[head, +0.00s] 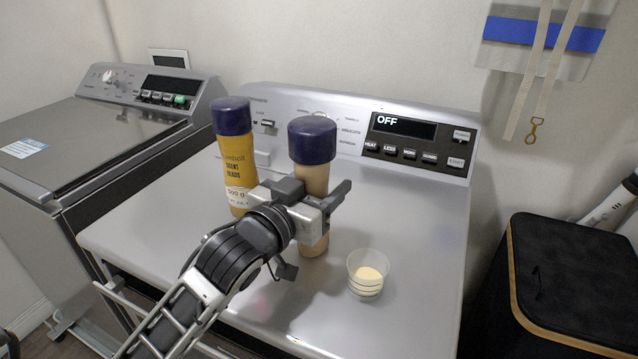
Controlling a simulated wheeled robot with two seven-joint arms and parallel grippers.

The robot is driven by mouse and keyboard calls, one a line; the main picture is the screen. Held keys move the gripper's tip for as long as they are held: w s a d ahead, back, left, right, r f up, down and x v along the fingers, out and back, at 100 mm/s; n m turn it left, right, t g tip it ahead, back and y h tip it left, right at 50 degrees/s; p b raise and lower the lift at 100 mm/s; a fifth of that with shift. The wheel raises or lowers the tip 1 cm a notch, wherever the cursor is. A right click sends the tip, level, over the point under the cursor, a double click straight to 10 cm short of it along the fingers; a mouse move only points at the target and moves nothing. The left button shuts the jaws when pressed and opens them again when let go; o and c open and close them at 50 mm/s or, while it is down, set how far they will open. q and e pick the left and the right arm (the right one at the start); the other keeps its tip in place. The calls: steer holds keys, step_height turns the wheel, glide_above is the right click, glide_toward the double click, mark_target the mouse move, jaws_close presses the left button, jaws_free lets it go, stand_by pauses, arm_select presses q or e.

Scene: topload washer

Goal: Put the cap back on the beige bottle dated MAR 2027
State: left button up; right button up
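The beige bottle (314,247) stands upright on the washer top. A dark purple cap (313,140) sits at its top; I cannot tell whether it is fully seated. My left gripper (314,190) is at the bottle's middle, covering part of its front. Its fingers show at either side of the bottle, but whether they press on it is unclear. Any date on the beige bottle is hidden or unreadable. My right gripper is not in view.
A yellow scent beads bottle (236,155) with a purple cap stands close on the left. A clear cup (367,274) with pale contents stands at front right. The washer's control panel (420,140) rises behind. A black-topped bin (570,275) is at right.

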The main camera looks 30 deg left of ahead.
arm_select(q)
steer(key=shift+r, duration=0.2)
steer(key=shift+s+f, duration=0.1)
steer(key=shift+s, duration=0.2)
steer(key=s+a+p, duration=0.1)
steer(key=s+p, duration=0.3)
steer(key=s, duration=0.7)
steer(key=shift+s, duration=0.2)
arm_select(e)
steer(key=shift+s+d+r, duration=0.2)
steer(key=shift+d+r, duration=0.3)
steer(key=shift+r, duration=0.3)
arm_select(q)
steer(key=shift+a, duration=0.1)
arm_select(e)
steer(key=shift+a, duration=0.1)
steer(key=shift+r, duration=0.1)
